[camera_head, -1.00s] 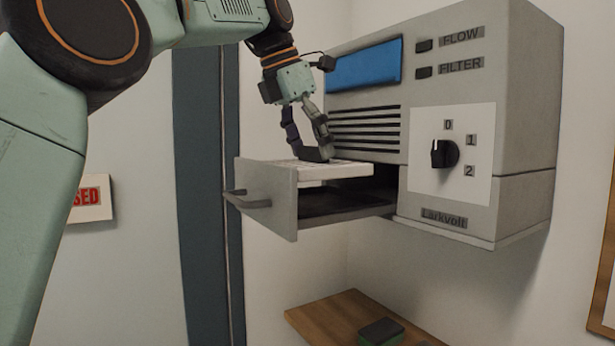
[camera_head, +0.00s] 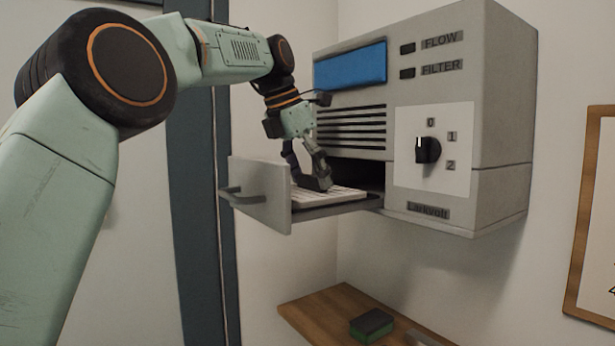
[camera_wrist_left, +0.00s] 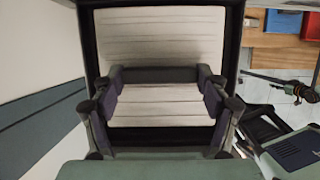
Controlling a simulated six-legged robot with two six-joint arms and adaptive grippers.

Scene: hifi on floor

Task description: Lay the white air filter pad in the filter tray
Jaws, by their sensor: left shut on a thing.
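The white air filter pad (camera_head: 327,194) lies low inside the pulled-out filter tray (camera_head: 345,209), level with or just below its rim as far as I can see. My left gripper (camera_head: 318,184) reaches down into the tray from above and is shut on the pad. In the left wrist view the ribbed white pad (camera_wrist_left: 160,40) shows between the dark tray walls, and the gripper (camera_wrist_left: 160,75) crosses over it. The tray's grey front panel with its handle (camera_head: 262,193) hides part of the pad. My right gripper is not in view.
The grey wall unit (camera_head: 470,100) carries a blue display (camera_head: 350,65) and a black knob (camera_head: 428,150). Below is a wooden shelf (camera_head: 330,308) with a green and black block (camera_head: 372,324). A framed picture (camera_head: 595,210) hangs at right.

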